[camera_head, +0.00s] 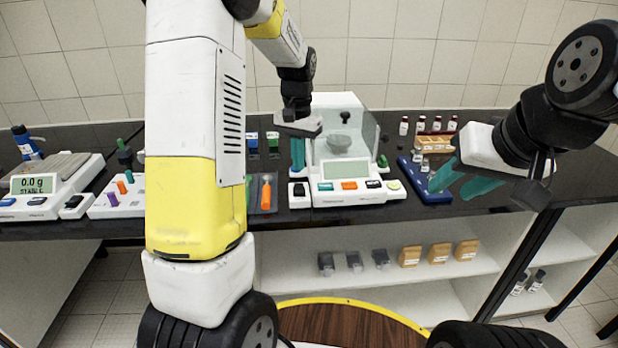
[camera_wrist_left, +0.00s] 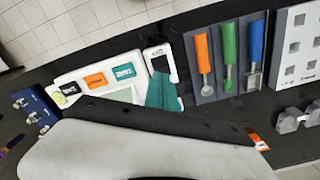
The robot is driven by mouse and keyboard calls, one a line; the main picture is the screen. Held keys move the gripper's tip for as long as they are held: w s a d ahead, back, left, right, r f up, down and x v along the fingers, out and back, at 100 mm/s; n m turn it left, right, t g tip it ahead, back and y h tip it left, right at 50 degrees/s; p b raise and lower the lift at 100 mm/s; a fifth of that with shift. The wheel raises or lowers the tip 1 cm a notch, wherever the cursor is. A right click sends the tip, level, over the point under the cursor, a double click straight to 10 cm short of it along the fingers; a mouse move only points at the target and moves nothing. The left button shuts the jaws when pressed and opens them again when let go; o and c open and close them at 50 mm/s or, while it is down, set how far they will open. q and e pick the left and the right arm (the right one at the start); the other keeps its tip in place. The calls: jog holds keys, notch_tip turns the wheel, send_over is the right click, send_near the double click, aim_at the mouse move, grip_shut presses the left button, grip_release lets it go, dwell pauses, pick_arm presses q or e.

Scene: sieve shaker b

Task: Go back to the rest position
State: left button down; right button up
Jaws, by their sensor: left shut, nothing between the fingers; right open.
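My left gripper (camera_head: 298,153) points down, its teal fingers together and empty, just left of the analytical balance (camera_head: 347,169) and behind a small white device (camera_head: 299,194). In the left wrist view the teal fingers (camera_wrist_left: 163,92) are closed beside the same small white device (camera_wrist_left: 160,58). My right gripper (camera_head: 449,190) is open, with its two teal fingers apart and nothing between them. It is over the right part of the bench, by the blue vial rack (camera_head: 410,171), and partly covers that rack.
A second balance (camera_head: 38,190) reading 0.0 g stands at left. Orange, green and blue-handled spoons lie on a grey tray (camera_wrist_left: 224,84). Red-capped bottles (camera_head: 437,125) stand at the back right. A shelf (camera_head: 380,262) below holds small containers. My left arm hides part of the bench.

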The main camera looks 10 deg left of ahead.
pick_arm(q)
jog(key=s+r+n+t+h, duration=0.1)
jog(key=s+r+t, duration=0.2)
jog(key=s+r, duration=0.75)
jog(key=s+d+r+n+t+h, duration=0.1)
jog(key=s+d+r+t, duration=0.1)
jog(key=s, duration=1.1)
jog(key=shift+s+r+t, duration=0.25)
jog(key=shift+s+t, duration=0.15)
jog(key=shift+t, duration=0.2)
jog(key=shift+d, duration=0.1)
